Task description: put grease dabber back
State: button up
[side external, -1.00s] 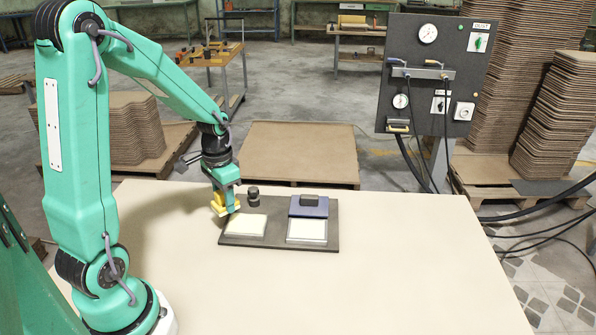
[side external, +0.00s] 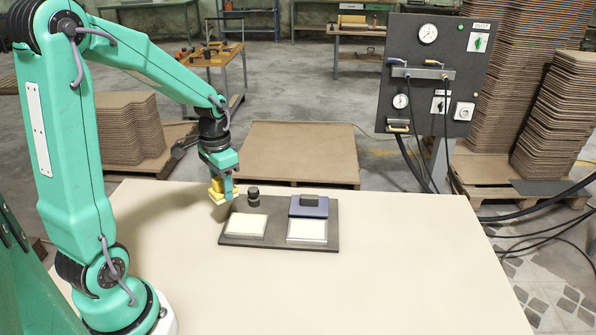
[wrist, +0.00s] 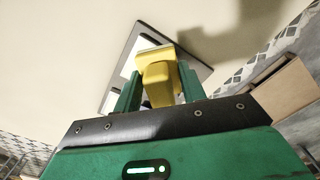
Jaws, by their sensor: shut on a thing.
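My gripper (side external: 224,187) is shut on the grease dabber, a yellow block (side external: 216,190) with a pale underside. It holds the dabber above the table, by the back left corner of a dark board (side external: 270,241). In the wrist view the yellow dabber (wrist: 158,82) sits between my two green fingers, with the dark board (wrist: 190,62) beyond it. The board carries a cream pad (side external: 246,225) at left and another cream pad (side external: 306,231) at right. A blue piece with a dark grip (side external: 309,209) is behind the right pad.
A small black knob (side external: 253,197) stands at the back of the board, close to the right of my gripper. The pale table (side external: 420,260) is clear to the right and front. A dark gauge panel (side external: 432,75) stands behind the table.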

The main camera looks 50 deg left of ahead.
jog(key=w+d+r+m, duration=0.1)
jog(key=w+d+m, duration=0.4)
jog(key=w+d, duration=0.95)
jog(key=w+d+m, duration=0.2)
jog(key=w+d, duration=0.1)
jog(key=d, duration=0.6)
jog(key=w+d+m, duration=0.2)
jog(key=d, duration=0.8)
jog(key=shift+w+d+f, duration=0.15)
jog(key=shift+w+f, duration=0.25)
send_over(373, 232)
notch_tip(373, 232, down, 7)
jog(key=shift+s+f, duration=0.1)
jog(key=shift+f, duration=1.9)
jog(key=shift+f, duration=0.1)
